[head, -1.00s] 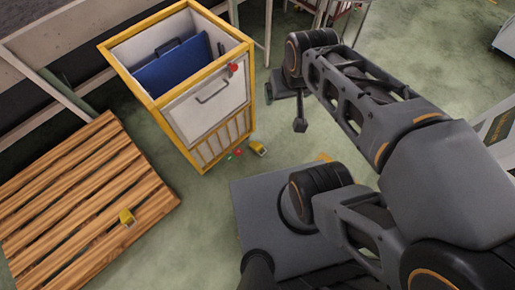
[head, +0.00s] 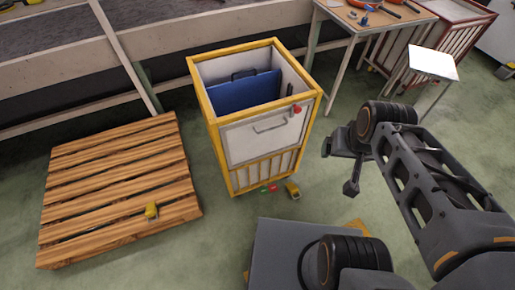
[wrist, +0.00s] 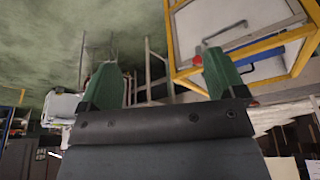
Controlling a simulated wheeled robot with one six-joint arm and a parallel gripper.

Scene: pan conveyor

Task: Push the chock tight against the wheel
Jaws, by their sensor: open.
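A small yellow chock-like block (head: 292,190) lies on the floor by the front right corner of the yellow-framed cart (head: 228,140). A similar yellow block (head: 152,211) lies on the wooden pallet. Small red and green bits (head: 268,188) lie under the cart's front edge. I cannot make out a cart wheel clearly. My gripper (head: 328,147) is in the air to the right of the cart, apart from the yellow blocks. In the wrist view its two green fingers (wrist: 163,78) stand wide apart with nothing between them, and the cart shows upper right.
The wooden pallet (head: 110,190) lies left of the cart. A conveyor (head: 60,80) runs behind. A workbench with tools (head: 375,15) and a small white-topped stand (head: 433,62) are at the back right. Green floor is free between pallet and cart.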

